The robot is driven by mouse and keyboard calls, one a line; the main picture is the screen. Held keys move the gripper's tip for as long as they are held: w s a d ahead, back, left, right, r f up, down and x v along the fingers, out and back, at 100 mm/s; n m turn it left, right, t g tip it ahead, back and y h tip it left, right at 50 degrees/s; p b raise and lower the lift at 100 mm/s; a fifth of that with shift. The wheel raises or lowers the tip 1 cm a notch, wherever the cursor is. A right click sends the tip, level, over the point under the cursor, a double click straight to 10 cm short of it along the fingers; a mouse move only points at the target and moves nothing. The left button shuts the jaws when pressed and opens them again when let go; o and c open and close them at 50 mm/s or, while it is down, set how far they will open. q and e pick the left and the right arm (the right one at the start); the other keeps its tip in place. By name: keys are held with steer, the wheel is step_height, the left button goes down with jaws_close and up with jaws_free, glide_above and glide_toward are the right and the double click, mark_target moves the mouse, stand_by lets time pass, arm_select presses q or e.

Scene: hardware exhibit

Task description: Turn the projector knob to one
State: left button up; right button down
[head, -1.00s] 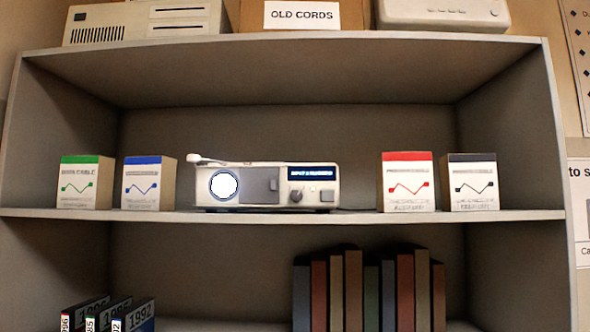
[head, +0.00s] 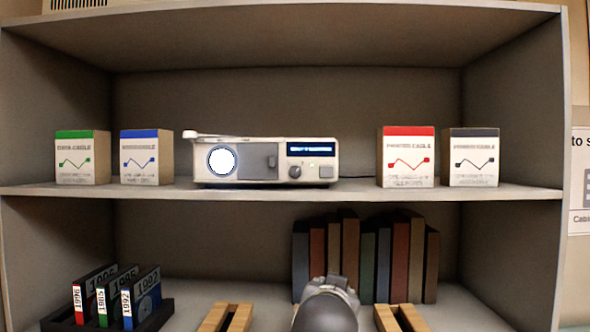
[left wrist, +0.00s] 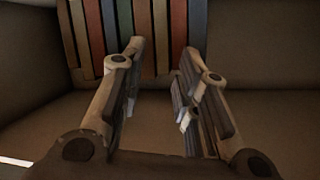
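The white projector (head: 265,145) stands on the middle shelf, its round lens glowing. Its small dark round knob (head: 295,171) is on the front right, below a blue display (head: 311,149) whose text is too blurred to read. An arm part, which looks like my left arm, rises at the bottom centre of the head view, below the projector and apart from it. In the left wrist view my left gripper (left wrist: 163,52) is open and empty, its two fingers apart, pointing toward the books. My right gripper is not in view.
Green and blue cable boxes (head: 82,158) stand left of the projector, red and dark ones (head: 408,160) right of it. The shelf edge (head: 265,193) runs below the projector. Books (head: 385,262) and a binder rack (head: 150,318) are on the lower shelf, with wooden pieces (head: 400,318) in front.

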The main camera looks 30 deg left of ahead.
arm_select(q)
steer(key=s+r+n+t+y, duration=0.1)
steer(key=s+r+n, duration=0.15)
steer(key=r, duration=0.85)
steer(key=n+t+y+p, duration=0.1)
steer(key=n+y, duration=0.1)
glide_toward(295, 173)
steer(key=p+x, duration=0.4)
steer(key=x, duration=0.3)
steer(key=shift+w+a, duration=0.1)
steer(key=shift+w+a+f+p, duration=0.1)
steer(key=shift+w+a+p, duration=0.2)
steer(key=shift+w+p, duration=0.25)
steer(key=shift+w, duration=0.1)
steer(key=shift+c, duration=0.2)
